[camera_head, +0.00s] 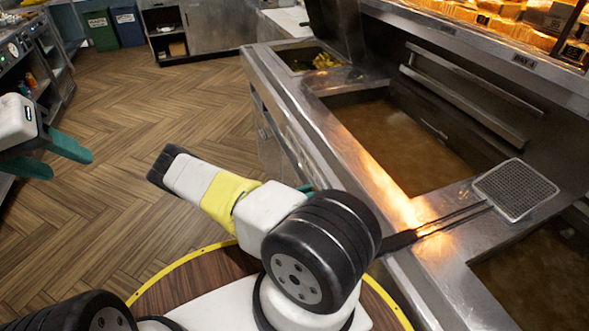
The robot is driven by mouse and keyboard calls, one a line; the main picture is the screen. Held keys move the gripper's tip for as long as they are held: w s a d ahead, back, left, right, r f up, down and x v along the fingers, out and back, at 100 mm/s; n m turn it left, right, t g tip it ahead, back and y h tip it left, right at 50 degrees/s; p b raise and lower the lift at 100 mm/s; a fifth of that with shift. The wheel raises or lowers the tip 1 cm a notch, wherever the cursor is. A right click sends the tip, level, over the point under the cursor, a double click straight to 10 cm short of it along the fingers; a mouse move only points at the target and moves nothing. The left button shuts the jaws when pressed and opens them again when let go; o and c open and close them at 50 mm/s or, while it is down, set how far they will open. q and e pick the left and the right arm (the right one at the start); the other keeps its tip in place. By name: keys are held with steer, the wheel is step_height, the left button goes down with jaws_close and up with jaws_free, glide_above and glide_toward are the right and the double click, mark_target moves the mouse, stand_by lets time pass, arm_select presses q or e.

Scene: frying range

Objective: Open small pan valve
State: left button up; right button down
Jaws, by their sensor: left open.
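I cannot make out the small pan valve; the fryer's steel front (272,130) shows only at a steep angle and is partly hidden by my arm. My left gripper (70,166) is at the left edge, its two green fingers spread and empty, over the wooden floor and well apart from the fryer. My other arm fills the lower middle, beside the fryer front. A small green piece, possibly a right gripper finger, shows behind that arm; the rest is hidden.
The fryer has a large oil vat (405,145), a smaller well (308,60) at the far end and another vat (535,285) near. A mesh skimmer (515,189) lies across the divider, its handle towards me. The wooden floor (130,140) is open at the left.

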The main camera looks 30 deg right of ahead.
steer(key=shift+a+f, duration=0.1)
stand_by(0.3)
steer(key=c, duration=1.3)
jaws_free()
steer(key=shift+w+a, duration=0.25)
steer(key=shift+a, duration=1.7)
steer(key=shift+w+a, duration=0.2)
steer(key=shift+a, duration=1.7)
